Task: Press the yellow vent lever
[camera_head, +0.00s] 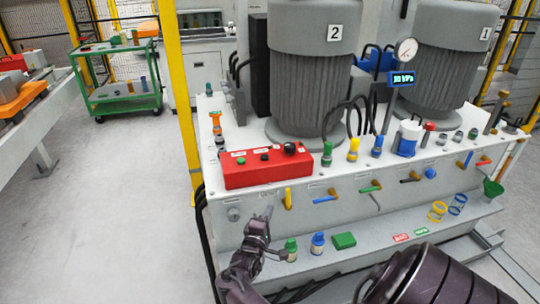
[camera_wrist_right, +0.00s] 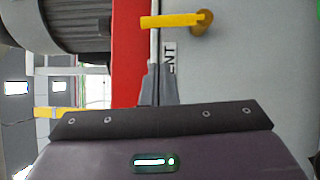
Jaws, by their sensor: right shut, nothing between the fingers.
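The yellow vent lever (camera_head: 287,198) stands upright on the front face of the white machine, below the red control box. In the right wrist view the yellow lever (camera_wrist_right: 172,20) sticks out sideways from its round pivot, near a label of which "NT" shows. My right gripper (camera_head: 267,213) is just left of the lever and slightly lower in the head view, apart from it. In the wrist view the closed fingertips (camera_wrist_right: 157,72) are empty, with a gap between them and the lever. My left gripper is not in view.
The red control box (camera_head: 265,165) sits on the top edge above the lever. Floor at left is clear.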

